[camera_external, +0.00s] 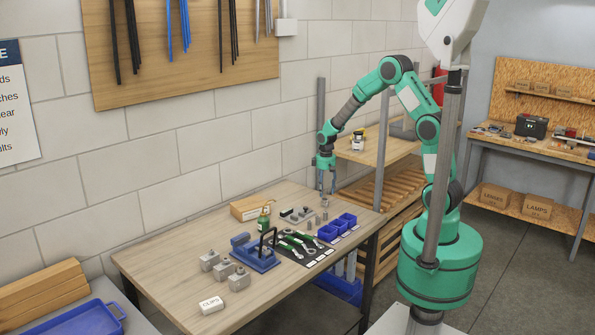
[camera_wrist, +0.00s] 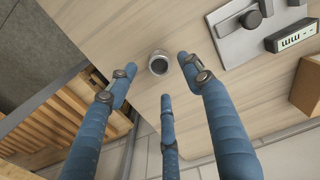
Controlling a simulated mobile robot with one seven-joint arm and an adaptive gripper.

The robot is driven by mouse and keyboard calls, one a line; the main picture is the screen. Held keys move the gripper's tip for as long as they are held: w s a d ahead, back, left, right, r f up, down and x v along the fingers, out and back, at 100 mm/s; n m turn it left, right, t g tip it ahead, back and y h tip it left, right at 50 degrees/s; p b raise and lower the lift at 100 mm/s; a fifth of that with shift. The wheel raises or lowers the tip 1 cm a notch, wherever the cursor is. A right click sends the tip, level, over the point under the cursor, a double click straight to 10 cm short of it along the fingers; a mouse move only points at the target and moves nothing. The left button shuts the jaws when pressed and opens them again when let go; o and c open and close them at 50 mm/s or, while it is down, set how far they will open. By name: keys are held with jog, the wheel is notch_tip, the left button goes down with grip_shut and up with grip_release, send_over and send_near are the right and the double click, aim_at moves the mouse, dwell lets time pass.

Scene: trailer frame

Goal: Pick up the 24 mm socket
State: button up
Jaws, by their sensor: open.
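A grey metal socket (camera_wrist: 159,64) stands upright on the wooden table, its round open top facing my wrist camera. No size marking can be read on it. My gripper (camera_wrist: 158,78) has three blue fingers, spread open and empty around the socket's place in the wrist view, with no visible contact. In the outside view my gripper (camera_external: 325,184) points down above the back right part of the workbench (camera_external: 165,258). A small grey cylinder (camera_external: 324,203), probably the same socket, shows beneath it.
A grey plate with a black knob (camera_wrist: 240,46) and a small display device (camera_wrist: 291,36) lie nearby. A wooden box (camera_external: 247,207), green bottle (camera_external: 264,220), blue vise (camera_external: 252,254), wrenches on a dark mat (camera_external: 292,258) and blue bins (camera_external: 328,233) share the bench. The bench's left part is clear.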

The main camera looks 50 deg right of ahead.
aim_at(325, 199)
jog(key=shift+f, duration=0.65)
jog(key=shift+f, duration=0.1)
jog(key=shift+f+b, duration=0.7)
jog(key=shift+f, duration=1.85)
grip_shut()
jog(key=shift+r, duration=0.1)
jog(key=shift+r+p, duration=0.9)
jog(key=shift+r, duration=4.1)
